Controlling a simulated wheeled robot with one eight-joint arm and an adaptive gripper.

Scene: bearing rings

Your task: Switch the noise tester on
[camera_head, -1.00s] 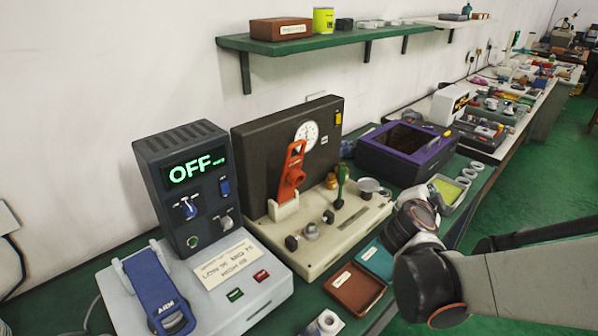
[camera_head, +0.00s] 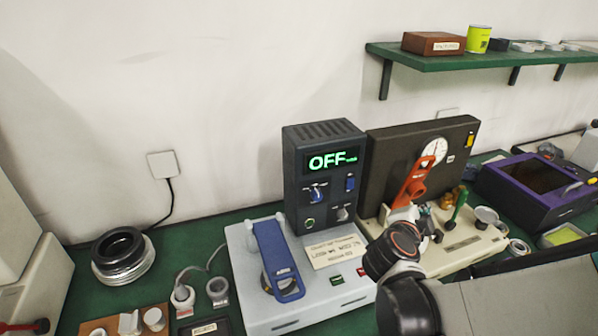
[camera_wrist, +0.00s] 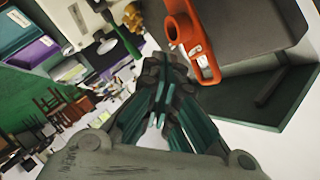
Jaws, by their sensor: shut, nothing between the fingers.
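The noise tester is a pale grey base (camera_head: 245,248) with a dark upright control box (camera_head: 323,145). Its display (camera_head: 332,160) reads OFF in green. Below the display are a blue-capped knob (camera_head: 317,192), a small blue switch (camera_head: 350,183), a round green button (camera_head: 310,223) and a grey knob (camera_head: 342,213). A blue arm lever (camera_head: 277,262) lies on the base, with a small green button (camera_head: 337,280) and a red one (camera_head: 361,271) at right. My gripper (camera_wrist: 165,75) is shut and empty, right of the tester. Its fingers are mostly hidden in the head view.
A cream machine with an orange lever (camera_head: 412,185) stands right of the tester, close to my gripper; the lever also shows in the wrist view (camera_wrist: 188,38). A purple-rimmed box (camera_head: 505,190) is farther right. A green shelf (camera_head: 440,60) hangs above. Black rings (camera_head: 118,243) lie at left.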

